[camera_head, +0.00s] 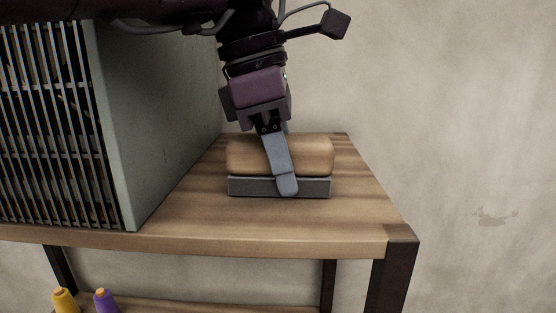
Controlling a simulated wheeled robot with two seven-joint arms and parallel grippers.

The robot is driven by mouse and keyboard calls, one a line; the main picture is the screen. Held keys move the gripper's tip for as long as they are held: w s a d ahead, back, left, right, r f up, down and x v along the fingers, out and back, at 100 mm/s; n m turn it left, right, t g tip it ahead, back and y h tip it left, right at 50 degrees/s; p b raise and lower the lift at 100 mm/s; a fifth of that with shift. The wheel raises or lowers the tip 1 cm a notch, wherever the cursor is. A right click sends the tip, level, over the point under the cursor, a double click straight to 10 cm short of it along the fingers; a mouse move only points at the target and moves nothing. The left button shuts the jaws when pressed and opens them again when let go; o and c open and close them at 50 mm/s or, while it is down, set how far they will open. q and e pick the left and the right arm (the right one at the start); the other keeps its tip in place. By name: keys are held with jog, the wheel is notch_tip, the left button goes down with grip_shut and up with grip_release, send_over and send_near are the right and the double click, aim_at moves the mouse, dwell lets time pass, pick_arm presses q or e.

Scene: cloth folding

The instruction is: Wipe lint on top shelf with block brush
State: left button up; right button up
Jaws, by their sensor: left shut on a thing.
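The block brush (312,156) has a tan wooden-looking body over a dark grey base. It sits on the top shelf (290,222), towards the back right. My left gripper (286,186) comes down from above and is shut on the brush. One grey finger lies across the brush's front face; the other finger is hidden behind it. I cannot make out any lint on the shelf; the surface under and behind the brush is hidden. My right gripper is not in view.
A large grey-green box with a slatted front (50,130) stands on the shelf at the left. Bare shelf lies in front of and right of the brush. A plain wall is behind.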

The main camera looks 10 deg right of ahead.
aim_at(289, 134)
pick_arm(q)
jog(key=shift+w+a+f, duration=0.1)
jog(key=shift+w+a, duration=0.05)
jog(key=shift+w, duration=0.1)
jog(key=shift+w+d+r, duration=0.1)
jog(key=shift+r, duration=0.65)
jog(key=shift+w+d+r, duration=0.15)
jog(key=shift+r, duration=0.6)
jog(key=shift+w+d+r, duration=0.1)
jog(key=shift+r, duration=1.45)
